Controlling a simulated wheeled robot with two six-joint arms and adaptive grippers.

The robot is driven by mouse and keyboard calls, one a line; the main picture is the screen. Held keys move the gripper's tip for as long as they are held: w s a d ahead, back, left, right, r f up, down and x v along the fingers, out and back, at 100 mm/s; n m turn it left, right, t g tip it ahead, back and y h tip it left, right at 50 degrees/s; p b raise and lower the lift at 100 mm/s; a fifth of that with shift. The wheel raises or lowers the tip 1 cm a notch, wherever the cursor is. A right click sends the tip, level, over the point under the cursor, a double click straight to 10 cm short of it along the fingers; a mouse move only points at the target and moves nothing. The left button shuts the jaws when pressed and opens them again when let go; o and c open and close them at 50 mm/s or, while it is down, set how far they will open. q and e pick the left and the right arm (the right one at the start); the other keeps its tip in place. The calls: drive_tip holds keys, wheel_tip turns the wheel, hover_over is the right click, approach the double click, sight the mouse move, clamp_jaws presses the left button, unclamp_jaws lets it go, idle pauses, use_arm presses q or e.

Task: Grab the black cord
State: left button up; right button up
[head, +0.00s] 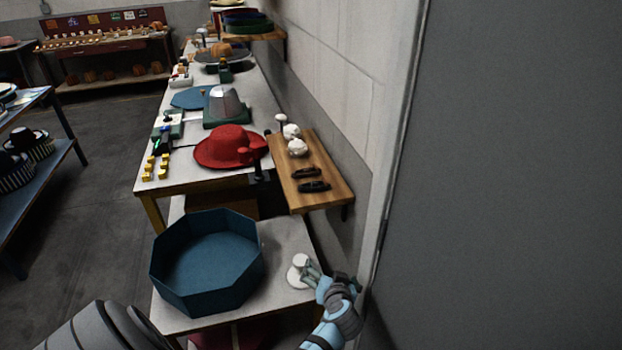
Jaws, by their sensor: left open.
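Two small dark bundles, which look like black cord, lie side by side on the wooden wall shelf: the farther black bundle (307,173) and the nearer black bundle (314,187). My right gripper is not in view.
The wooden shelf (330,200) also holds white balls (297,147). A blue octagonal box (207,252) stands on the near table. A red hat (228,147) sits on the table behind. A grey panel (500,180) closes off the right side.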

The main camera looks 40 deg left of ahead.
use_arm(q)
wheel_tip(320, 180, up, 10)
drive_tip(key=w+a+r+n+y, duration=0.1)
drive_tip(key=w+a+n+y, duration=0.1)
drive_tip(key=n, duration=0.1)
drive_tip(key=n+y+p, duration=0.1)
drive_tip(key=n+y, duration=0.2)
approach(316, 184)
wheel_tip(316, 184, down, 2)
drive_tip(key=a, duration=0.1)
drive_tip(key=shift+w+a+r+n+t+y, duration=0.3)
drive_tip(key=shift+w+a+r+y, duration=0.1)
drive_tip(key=shift+w+a+r, duration=0.25)
drive_tip(key=p+x, duration=0.1)
drive_tip(key=x, duration=0.5)
drive_tip(key=shift+w+a+f+p, duration=0.1)
drive_tip(key=shift+f+p, duration=0.15)
drive_tip(key=shift+p, duration=0.15)
drive_tip(key=c, duration=1)
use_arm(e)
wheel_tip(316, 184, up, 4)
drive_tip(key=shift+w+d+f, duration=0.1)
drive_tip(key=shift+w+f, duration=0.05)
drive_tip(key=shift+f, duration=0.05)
